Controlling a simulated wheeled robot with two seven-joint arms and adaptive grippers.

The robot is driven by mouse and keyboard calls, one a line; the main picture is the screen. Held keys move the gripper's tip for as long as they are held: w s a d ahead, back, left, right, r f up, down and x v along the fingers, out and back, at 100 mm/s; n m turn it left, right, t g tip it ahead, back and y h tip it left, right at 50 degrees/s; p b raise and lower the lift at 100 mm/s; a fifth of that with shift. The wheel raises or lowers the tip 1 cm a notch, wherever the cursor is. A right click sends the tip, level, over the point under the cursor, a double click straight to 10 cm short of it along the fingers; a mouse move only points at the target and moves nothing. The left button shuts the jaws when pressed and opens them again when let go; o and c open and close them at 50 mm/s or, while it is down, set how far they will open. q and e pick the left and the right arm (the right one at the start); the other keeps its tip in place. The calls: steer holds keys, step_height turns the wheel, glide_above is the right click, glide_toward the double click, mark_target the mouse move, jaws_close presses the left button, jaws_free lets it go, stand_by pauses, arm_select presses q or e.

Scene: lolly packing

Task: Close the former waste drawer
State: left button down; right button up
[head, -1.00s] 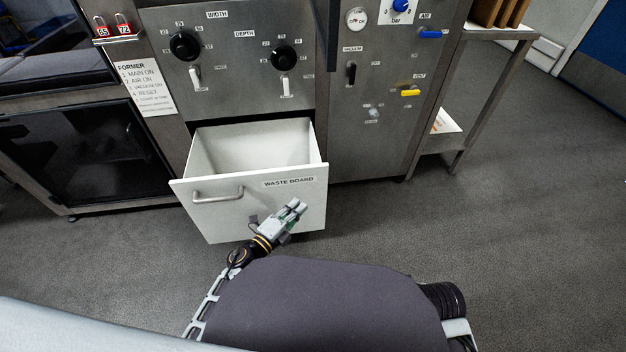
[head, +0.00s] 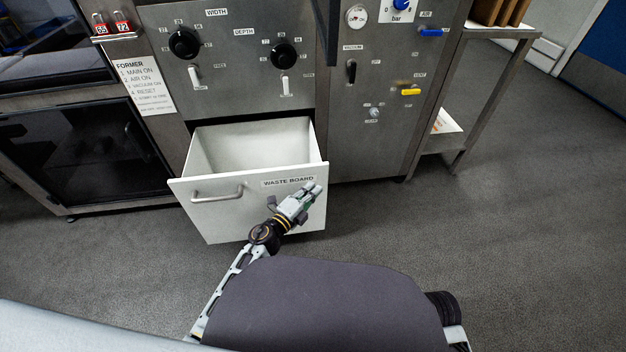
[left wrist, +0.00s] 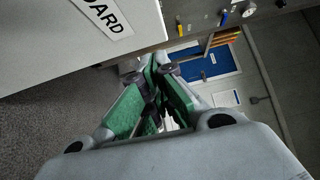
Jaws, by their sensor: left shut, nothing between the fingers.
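The former waste drawer (head: 222,214) is white, labelled "WASTE BOARD", and stands pulled out from the steel cabinet. Its inside shows and looks empty. A grey bar handle (head: 217,194) is on the left of its front. My left gripper (head: 312,190) is shut and empty, in front of the right part of the drawer front, just below the label. I cannot tell whether it touches the panel. In the left wrist view the drawer front (left wrist: 60,40) fills the upper left, beside the closed green-padded fingers (left wrist: 158,75). My right gripper is not in view.
The former's panel (head: 240,70) with black knobs and white levers is above the drawer. A steel side table (head: 490,90) stands at the right. A dark-windowed cabinet (head: 85,150) is at the left. The grey floor (head: 530,210) is clear at the right.

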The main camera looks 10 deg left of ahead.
mark_target(322, 169)
arm_select(q)
steer(key=w+b, duration=0.1)
steer(key=w, duration=0.4)
steer(key=shift+a, duration=0.15)
steer(key=shift+w, duration=0.1)
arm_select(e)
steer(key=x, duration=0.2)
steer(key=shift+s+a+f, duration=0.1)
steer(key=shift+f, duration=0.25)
